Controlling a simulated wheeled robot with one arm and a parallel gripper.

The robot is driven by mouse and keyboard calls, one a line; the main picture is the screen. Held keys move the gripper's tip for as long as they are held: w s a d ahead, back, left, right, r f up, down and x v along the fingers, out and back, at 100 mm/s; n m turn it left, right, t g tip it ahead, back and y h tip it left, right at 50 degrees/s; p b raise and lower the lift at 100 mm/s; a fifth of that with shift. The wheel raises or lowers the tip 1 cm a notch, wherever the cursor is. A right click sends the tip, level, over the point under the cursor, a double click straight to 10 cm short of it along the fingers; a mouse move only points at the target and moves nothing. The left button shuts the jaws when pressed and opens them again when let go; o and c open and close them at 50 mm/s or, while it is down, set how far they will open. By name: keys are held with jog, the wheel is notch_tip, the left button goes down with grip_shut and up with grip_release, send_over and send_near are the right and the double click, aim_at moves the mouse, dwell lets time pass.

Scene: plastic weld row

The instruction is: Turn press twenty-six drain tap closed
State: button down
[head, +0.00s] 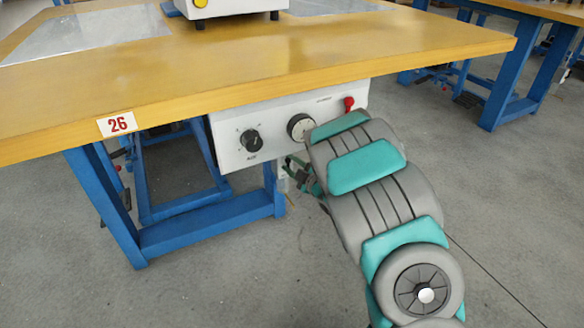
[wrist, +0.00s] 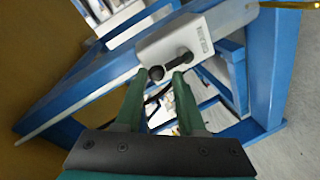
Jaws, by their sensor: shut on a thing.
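The drain tap shows in the wrist view as a grey-white block with a small label and a black lever (wrist: 178,63) ending in a round knob. My gripper (wrist: 160,78) has its green fingers on either side of the knob end, shut on the lever. In the head view my gripper (head: 293,168) is under the control panel, mostly hidden behind my arm. The tap cannot be made out clearly there. The number 26 plate (head: 117,124) is on the table's front edge.
A white panel (head: 232,154) with two dials and a red switch (head: 349,102) hangs under the yellow tabletop (head: 300,58), close above my gripper. Blue frame legs (head: 105,195) stand to the left. The grey floor (head: 220,285) in front is clear.

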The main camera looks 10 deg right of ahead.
jog(key=shift+d+f, duration=0.15)
jog(key=shift+f, duration=0.1)
jog(key=c, duration=0.7)
grip_release()
jog(key=shift+o, duration=0.9)
jog(key=shift+r, duration=0.1)
jog(key=shift+s, duration=0.1)
jog(key=p+v, duration=0.1)
jog(key=v, duration=0.6)
jog(key=shift+s+p, duration=0.2)
jog(key=shift+p, duration=0.1)
jog(key=shift+d+r, duration=0.1)
jog(key=shift+d, duration=0.05)
